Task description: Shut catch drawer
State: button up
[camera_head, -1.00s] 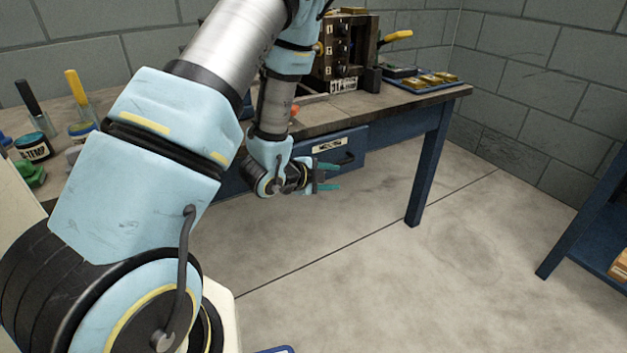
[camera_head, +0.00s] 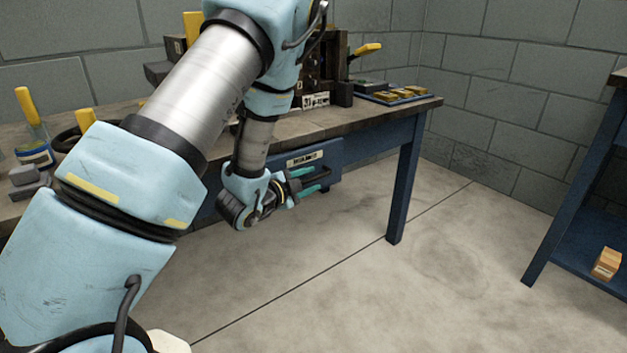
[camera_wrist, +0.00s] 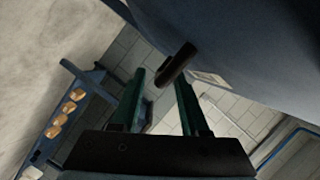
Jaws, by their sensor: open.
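The catch drawer (camera_head: 318,160) is a blue drawer under the bench top, with a pale label on its front and a dark bar handle. Its front stands out from under the bench edge, though my arm hides its left part. My gripper (camera_head: 312,181) is at the drawer front, close to the handle. In the wrist view my two green fingers (camera_wrist: 160,100) are apart, and the dark handle (camera_wrist: 177,65) shows between and just beyond their tips. I cannot tell whether they touch it. The blue drawer front (camera_wrist: 240,50) fills the upper right there.
The bench (camera_head: 370,116) carries a dark machine, a blue tray (camera_head: 395,95) of yellow pieces and bottles at the left. A bench leg (camera_head: 405,180) stands right of the drawer. A blue shelf (camera_head: 590,245) with a small box stands at far right. The floor between is clear.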

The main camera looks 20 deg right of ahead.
jog(key=shift+x, duration=1.1)
grip_shut()
dwell(0.7)
